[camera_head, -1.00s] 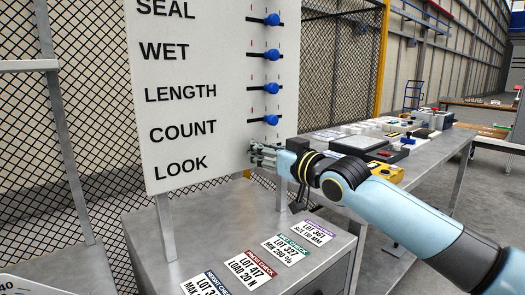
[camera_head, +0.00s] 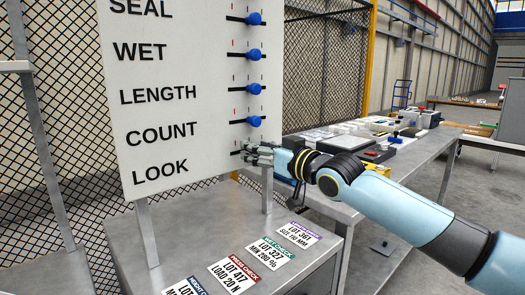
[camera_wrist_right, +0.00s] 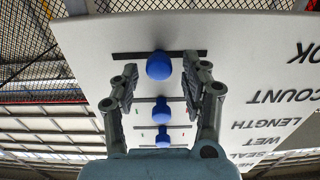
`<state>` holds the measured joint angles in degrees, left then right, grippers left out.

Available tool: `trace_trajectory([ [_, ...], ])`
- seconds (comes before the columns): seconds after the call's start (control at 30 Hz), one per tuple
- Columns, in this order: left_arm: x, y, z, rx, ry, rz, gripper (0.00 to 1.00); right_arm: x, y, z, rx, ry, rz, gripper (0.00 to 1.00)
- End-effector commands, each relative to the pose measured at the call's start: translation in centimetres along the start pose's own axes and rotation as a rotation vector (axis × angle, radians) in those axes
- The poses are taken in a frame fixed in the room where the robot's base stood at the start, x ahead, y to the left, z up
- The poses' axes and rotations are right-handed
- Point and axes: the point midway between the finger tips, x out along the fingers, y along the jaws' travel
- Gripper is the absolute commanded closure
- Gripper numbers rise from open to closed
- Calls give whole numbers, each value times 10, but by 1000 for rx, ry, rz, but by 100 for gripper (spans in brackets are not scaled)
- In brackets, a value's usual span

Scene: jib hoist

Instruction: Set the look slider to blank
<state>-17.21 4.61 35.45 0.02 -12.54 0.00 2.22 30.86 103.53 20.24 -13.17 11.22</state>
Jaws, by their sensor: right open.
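The white board (camera_head: 145,95) stands upright with rows labelled SEAL, WET, LENGTH, COUNT and LOOK. Its lowest row is the look slider; a short end of its dark slot (camera_head: 235,153) shows beside my right gripper (camera_head: 258,153), which hides the knob in the head view. In the right wrist view, upside down, the blue look knob (camera_wrist_right: 158,65) sits on its slot between the fingers of my right gripper (camera_wrist_right: 160,78). The fingers are open and stand apart on both sides of the knob. My left gripper is not in view.
The blue count knob (camera_head: 254,120) is close above my right gripper. A metal cabinet (camera_head: 175,235) with lot cards lies below the board. A long bench (camera_head: 425,145) with several devices stands at right. Mesh fencing (camera_head: 60,130) is behind the board.

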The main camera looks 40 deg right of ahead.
Motion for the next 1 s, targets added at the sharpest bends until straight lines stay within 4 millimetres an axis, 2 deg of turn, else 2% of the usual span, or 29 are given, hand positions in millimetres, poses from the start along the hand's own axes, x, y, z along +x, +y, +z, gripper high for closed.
trace_trajectory([
  [0.17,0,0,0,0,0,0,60,-12,1,1,-5,-4,1,54],
  [0.6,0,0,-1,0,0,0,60,-61,1,2,-8,-6,1,54],
  [1.0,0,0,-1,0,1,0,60,-75,0,1,-1,-1,0,54],
])
